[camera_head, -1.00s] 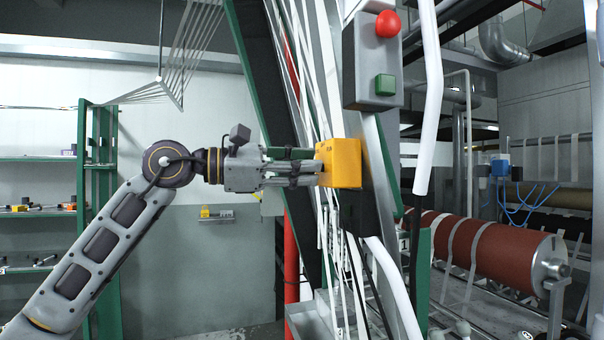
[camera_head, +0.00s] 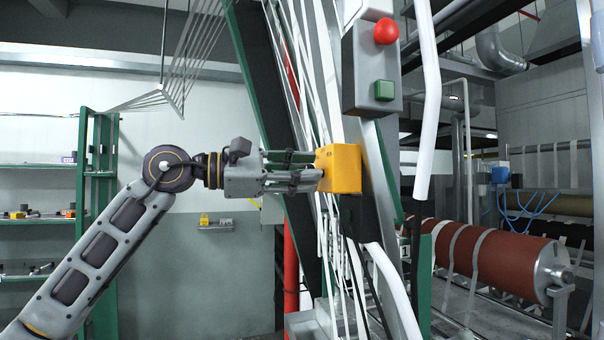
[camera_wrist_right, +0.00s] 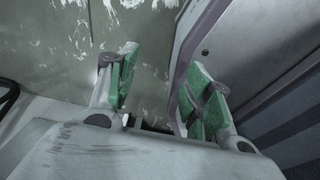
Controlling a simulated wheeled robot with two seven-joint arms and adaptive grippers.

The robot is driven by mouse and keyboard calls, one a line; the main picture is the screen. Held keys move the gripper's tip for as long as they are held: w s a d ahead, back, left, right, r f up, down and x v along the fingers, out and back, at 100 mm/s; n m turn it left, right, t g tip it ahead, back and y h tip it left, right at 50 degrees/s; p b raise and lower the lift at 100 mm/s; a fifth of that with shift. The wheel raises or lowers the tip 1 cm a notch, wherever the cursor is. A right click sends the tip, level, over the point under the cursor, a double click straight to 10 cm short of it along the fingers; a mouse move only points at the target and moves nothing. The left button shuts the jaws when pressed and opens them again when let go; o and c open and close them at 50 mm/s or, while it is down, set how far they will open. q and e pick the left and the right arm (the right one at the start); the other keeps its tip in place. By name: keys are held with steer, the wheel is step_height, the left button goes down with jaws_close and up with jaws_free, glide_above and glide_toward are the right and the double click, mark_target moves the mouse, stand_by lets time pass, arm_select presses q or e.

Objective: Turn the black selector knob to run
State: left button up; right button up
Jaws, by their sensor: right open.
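The yellow switch box (camera_head: 341,168) is mounted on the machine frame in the middle of the head view. The black selector knob cannot be made out; the side of the box that faces my left gripper is largely hidden by the fingers. My left gripper (camera_head: 313,170) reaches in from the left, its fingertips at the box's left side. A narrow gap shows between the fingers, but whether they hold the knob is hidden. My right gripper (camera_wrist_right: 168,92) is open and empty in the right wrist view, its green pads well apart.
A grey control box (camera_head: 360,85) with a red button (camera_head: 387,31) and a green button (camera_head: 384,88) sits above. White webbing strands run beside the yellow box. A red-brown roller (camera_head: 500,262) is at the right, green shelving (camera_head: 97,190) at the left.

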arm_select(q)
steer(key=shift+o, duration=1.3)
steer(key=v, duration=1.2)
